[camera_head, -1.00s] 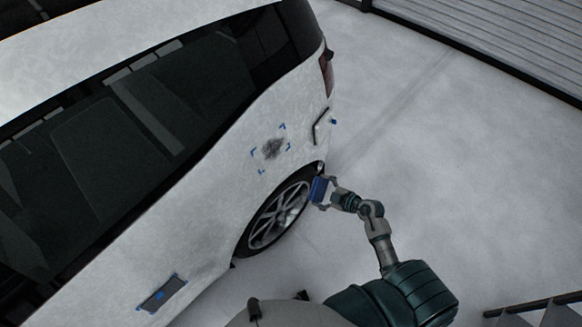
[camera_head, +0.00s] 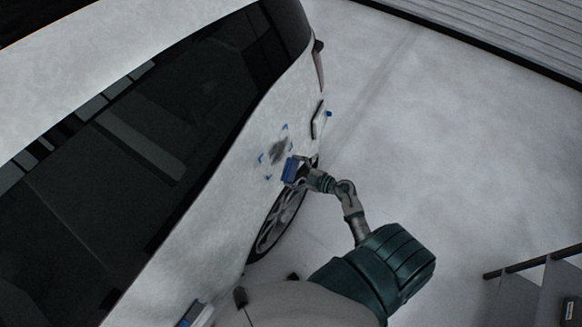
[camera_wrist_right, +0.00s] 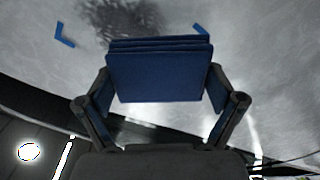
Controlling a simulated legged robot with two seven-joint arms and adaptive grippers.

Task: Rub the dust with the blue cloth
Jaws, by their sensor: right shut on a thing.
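The dust patch (camera_head: 279,149) is a dark grey smudge on the white car's side panel, above the rear wheel and framed by blue corner marks. In the right wrist view, the dust (camera_wrist_right: 120,18) shows just beyond the cloth, partly hidden by it. My right gripper (camera_head: 298,170) is shut on the folded blue cloth (camera_head: 289,169), just below the dust. The cloth (camera_wrist_right: 160,75) lies between both fingers of the gripper (camera_wrist_right: 160,90) in the right wrist view. I cannot tell whether the cloth touches the panel. My left gripper is not in view.
The white car (camera_head: 215,225) fills the left side, with its rear wheel (camera_head: 280,222) below the dust. A dark handle-like strip (camera_head: 317,119) is right of the dust. Open grey floor (camera_head: 450,150) lies to the right. A railed stand (camera_head: 540,290) is at lower right.

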